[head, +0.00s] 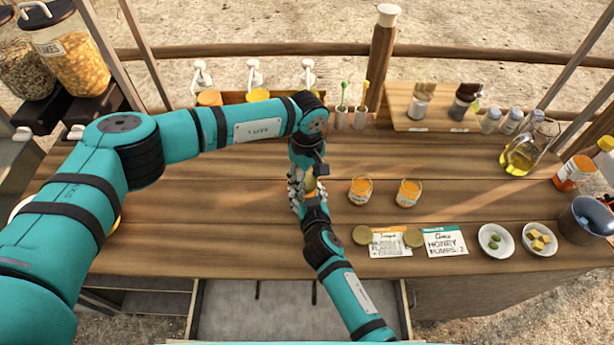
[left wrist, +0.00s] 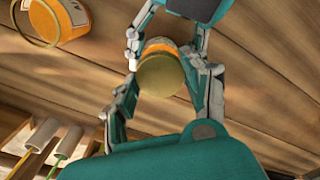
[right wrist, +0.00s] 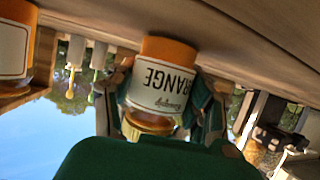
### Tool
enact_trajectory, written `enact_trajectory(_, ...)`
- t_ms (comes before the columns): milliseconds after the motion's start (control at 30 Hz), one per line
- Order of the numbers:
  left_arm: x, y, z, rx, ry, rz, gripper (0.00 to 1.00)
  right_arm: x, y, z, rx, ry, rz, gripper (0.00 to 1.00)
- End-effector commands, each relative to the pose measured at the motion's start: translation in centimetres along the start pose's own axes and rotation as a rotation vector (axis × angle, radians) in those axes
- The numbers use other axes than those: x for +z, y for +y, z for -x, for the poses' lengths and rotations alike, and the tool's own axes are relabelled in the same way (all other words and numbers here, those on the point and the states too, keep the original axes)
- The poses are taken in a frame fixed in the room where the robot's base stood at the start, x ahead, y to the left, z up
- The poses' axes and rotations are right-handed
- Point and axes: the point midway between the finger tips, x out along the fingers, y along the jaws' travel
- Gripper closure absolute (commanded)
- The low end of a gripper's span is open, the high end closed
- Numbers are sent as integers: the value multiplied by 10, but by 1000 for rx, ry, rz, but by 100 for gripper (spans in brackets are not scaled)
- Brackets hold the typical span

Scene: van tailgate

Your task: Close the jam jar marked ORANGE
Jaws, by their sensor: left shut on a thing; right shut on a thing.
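The jam jar marked ORANGE (right wrist: 160,75) shows in the right wrist view, its label upside down in the picture. My right gripper (right wrist: 160,105) is shut on the jar, a finger on each side. A gold lid (left wrist: 162,76) is at the jar's mouth, between the fingers of my left gripper (left wrist: 168,88), which is shut on it. The lid also shows in the right wrist view (right wrist: 150,123). Whether it is fully seated I cannot tell. In the head view the left gripper (head: 312,168) and right gripper (head: 306,196) meet over the counter and hide most of the jar.
Two open orange jars (head: 360,191) (head: 408,193) stand to the right. Two gold lids (head: 362,235) (head: 413,237) lie by the cards (head: 446,241) in front. Two small bowls (head: 496,240) (head: 539,239) are farther right. White-topped dispensers (head: 254,75) and toothbrush-like sticks stand behind.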

Motion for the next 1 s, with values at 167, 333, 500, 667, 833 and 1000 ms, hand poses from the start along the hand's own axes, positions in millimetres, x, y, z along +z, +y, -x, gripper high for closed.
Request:
enact_trajectory(167,-2,1,1,4,4,-144,92,0,-1,0,-2,0,0,100)
enact_trajectory(333,-2,1,1,4,4,-142,40,0,-1,0,-2,0,0,100)
enact_trajectory(500,-1,1,1,3,2,-142,26,0,-1,0,-2,0,0,100)
enact_trajectory(667,-1,0,0,2,1,-141,26,0,-1,0,-1,0,0,100)
enact_trajectory(833,-1,1,10,4,1,-141,26,0,0,0,-1,0,0,100)
enact_trajectory(1000,-2,2,41,6,4,-142,26,0,0,0,0,0,0,100)
